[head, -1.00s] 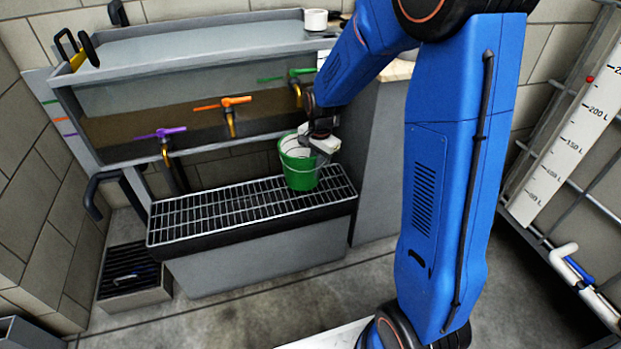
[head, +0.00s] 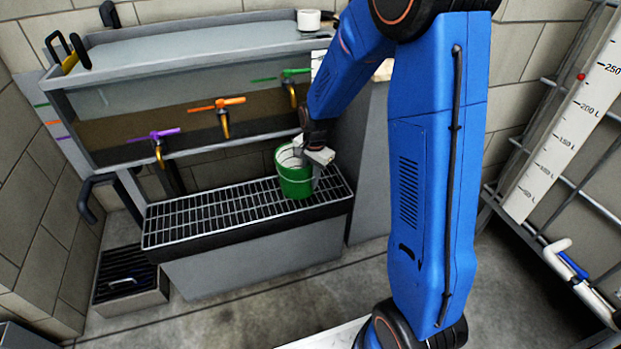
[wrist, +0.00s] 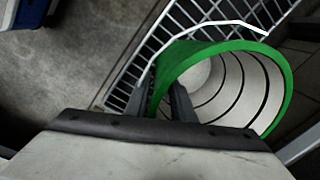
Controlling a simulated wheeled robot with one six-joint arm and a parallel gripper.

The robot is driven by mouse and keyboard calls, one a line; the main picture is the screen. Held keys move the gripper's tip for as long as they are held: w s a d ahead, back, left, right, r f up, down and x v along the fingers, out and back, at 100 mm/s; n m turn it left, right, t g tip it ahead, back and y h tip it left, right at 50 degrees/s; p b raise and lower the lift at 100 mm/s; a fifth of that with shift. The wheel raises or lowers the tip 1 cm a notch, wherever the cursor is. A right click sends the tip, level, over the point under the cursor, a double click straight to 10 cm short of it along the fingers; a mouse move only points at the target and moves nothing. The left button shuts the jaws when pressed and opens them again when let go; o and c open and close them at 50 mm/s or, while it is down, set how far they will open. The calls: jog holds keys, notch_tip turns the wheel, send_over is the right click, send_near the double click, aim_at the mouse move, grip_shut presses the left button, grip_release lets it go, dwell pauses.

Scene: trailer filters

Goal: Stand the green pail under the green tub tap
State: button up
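The green pail (head: 294,178), white inside, is upright at the right end of the metal grating (head: 205,218). The green tub tap (head: 284,78) is above and behind it, on the tub front. My gripper (head: 312,158) is at the pail's right rim. In the wrist view my gripper (wrist: 163,90) has one finger inside and one outside the wall of the green pail (wrist: 262,60), closed on it. The pail's open mouth faces the camera there and looks empty. I cannot tell whether its base touches the grating.
An orange tap (head: 218,105) and a purple tap (head: 156,136) are left of the green one. A white cup (head: 308,19) stands on the tub's back right corner. A low grated box (head: 128,280) is on the floor at left. The grating's left part is clear.

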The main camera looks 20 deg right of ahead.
notch_tip(320, 180, up, 12)
jog(key=s+d+r+n+t, duration=0.1)
jog(key=s+r+n, duration=0.2)
jog(key=s+r, duration=0.35)
jog(key=s+d+r+n+t, duration=0.1)
jog(key=s+r+n, duration=0.25)
jog(key=s, duration=0.55)
jog(key=s+d+r+n+t, duration=0.1)
jog(key=s+n, duration=0.4)
jog(key=s, duration=1.2)
jog(key=shift+d+r+t, duration=0.2)
jog(key=shift+d+t, duration=0.2)
jog(key=shift+t, duration=0.1)
